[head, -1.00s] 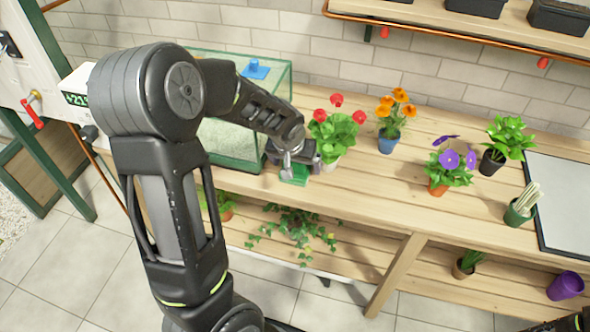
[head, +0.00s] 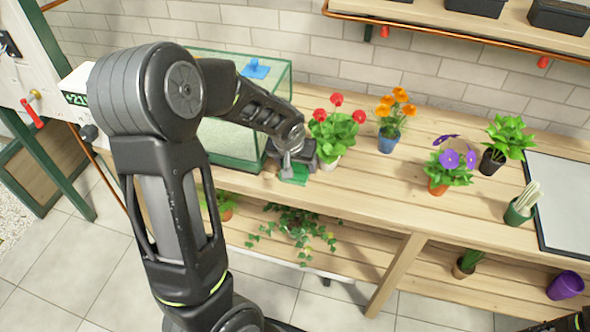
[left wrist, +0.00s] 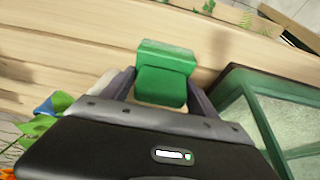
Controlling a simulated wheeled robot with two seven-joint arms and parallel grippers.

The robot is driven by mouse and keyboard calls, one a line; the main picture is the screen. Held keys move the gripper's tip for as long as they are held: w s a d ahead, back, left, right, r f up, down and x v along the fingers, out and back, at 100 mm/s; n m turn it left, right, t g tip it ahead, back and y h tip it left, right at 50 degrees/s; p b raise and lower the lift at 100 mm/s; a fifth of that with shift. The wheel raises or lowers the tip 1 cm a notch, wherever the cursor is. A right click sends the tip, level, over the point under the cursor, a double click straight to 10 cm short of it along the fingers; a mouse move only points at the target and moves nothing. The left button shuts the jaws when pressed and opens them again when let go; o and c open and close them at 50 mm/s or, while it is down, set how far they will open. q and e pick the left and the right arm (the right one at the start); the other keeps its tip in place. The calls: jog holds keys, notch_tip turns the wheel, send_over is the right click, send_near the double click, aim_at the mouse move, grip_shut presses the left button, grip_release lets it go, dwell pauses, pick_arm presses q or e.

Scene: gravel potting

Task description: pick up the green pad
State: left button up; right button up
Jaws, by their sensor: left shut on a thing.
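The green pad (head: 294,175) is at the front of the wooden bench, right of the glass tank, in the head view. My left gripper (head: 292,168) is down at it, pointing at the bench top. In the left wrist view the pad (left wrist: 164,70) sits between the two fingers of my left gripper (left wrist: 160,88), which are shut on it. I cannot tell whether the pad still touches the bench.
A glass tank (head: 284,112) with a green frame stands just left of the gripper. A potted red flower (head: 338,135) stands close on its right. Orange (head: 390,130) and purple (head: 448,172) flowers stand farther right. The bench front (head: 350,205) is clear.

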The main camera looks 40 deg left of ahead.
pick_arm(q)
jog(key=c, duration=0.5)
notch_tip(320, 180, up, 10)
jog(key=shift+r, duration=0.1)
dwell(0.6)
jog(key=o, duration=1.1)
jog(key=shift+c, duration=0.2)
jog(key=c, duration=0.7)
jog(key=w+d+m, duration=0.1)
jog(key=d, duration=0.4)
jog(key=w+d+m+h, duration=0.1)
jog(key=d, duration=0.5)
jog(key=w+d+m, duration=0.1)
jog(key=d, duration=0.5)
jog(key=shift+w+d+m, duration=0.2)
jog(key=shift+d+m, duration=0.05)
jog(key=shift+m, duration=0.15)
